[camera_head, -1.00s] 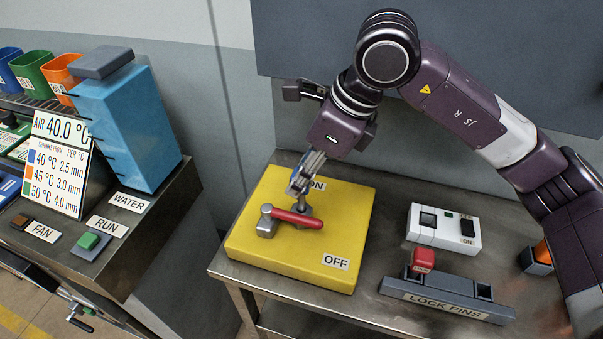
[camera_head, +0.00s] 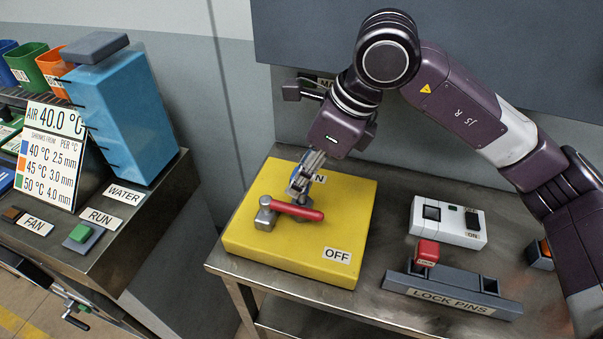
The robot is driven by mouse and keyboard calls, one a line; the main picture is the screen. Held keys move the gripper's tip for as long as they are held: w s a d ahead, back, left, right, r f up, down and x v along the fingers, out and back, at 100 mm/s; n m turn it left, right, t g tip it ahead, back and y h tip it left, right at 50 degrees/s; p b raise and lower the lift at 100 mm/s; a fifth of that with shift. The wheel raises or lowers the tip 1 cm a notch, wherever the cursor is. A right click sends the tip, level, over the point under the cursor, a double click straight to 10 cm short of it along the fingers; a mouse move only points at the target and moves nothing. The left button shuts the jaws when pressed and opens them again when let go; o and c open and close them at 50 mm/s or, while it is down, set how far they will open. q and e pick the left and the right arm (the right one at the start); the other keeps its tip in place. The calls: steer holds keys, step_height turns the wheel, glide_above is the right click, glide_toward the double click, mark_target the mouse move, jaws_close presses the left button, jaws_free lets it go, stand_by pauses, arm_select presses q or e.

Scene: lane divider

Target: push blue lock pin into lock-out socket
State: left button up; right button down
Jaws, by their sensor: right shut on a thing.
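The yellow lock-out box (camera_head: 250,235) lies on the metal table with ON and OFF labels. A red-handled lever (camera_head: 297,211) with a grey hub is on top of it. My right gripper (camera_head: 299,189) points down at the box beside the lever and is shut on the blue lock pin (camera_head: 319,178), of which only a small blue patch shows. The fingers cover most of the pin and the socket, so I cannot tell how far the pin is in. My left gripper is not in view.
A grey LOCK PINS rack (camera_head: 455,299) holding a red pin (camera_head: 427,252) stands at the front right. A white switch unit (camera_head: 448,222) is behind it. A blue water tank (camera_head: 122,120) stands on the left bench, across a gap.

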steer(key=shift+f+b, duration=0.3)
steer(key=shift+f, duration=0.1)
steer(key=c, duration=1.5)
jaws_free()
steer(key=shift+c, duration=0.2)
steer(key=v, duration=1.2)
